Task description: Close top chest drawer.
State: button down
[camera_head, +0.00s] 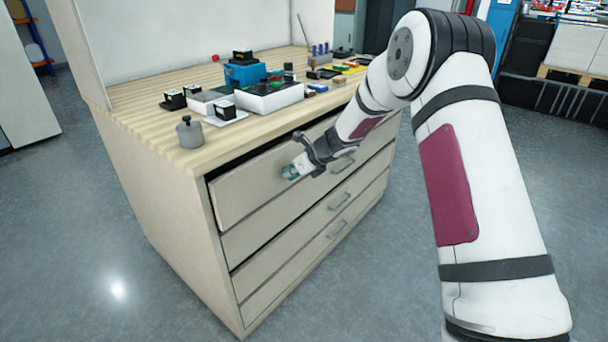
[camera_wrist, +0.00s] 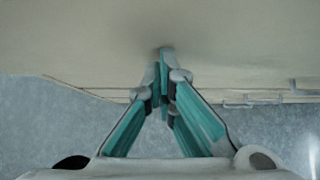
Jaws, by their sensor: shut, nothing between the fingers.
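The chest (camera_head: 180,222) is a pale cabinet with a wooden top and several drawers. Its top drawer (camera_head: 245,187) stands slightly out, with a dark gap along its upper edge at the left. My gripper (camera_head: 291,172) is shut and empty, with its tips at the top drawer's front, left of the handle (camera_head: 342,164). In the wrist view the green fingers of my gripper (camera_wrist: 164,55) meet at or very near the pale drawer front (camera_wrist: 80,40). I cannot tell for certain whether they touch it.
The wooden top (camera_head: 150,130) carries a grey weight (camera_head: 189,133), a blue device (camera_head: 244,73) and several small blocks and tools. Lower drawers have handles (camera_head: 339,201). Grey floor (camera_head: 370,285) is open in front of the chest.

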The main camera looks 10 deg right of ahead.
jog(key=shift+w+a+p, duration=0.35)
jog(key=shift+w+a, duration=0.4)
jog(key=shift+w, duration=0.25)
jog(key=shift+a+r, duration=0.1)
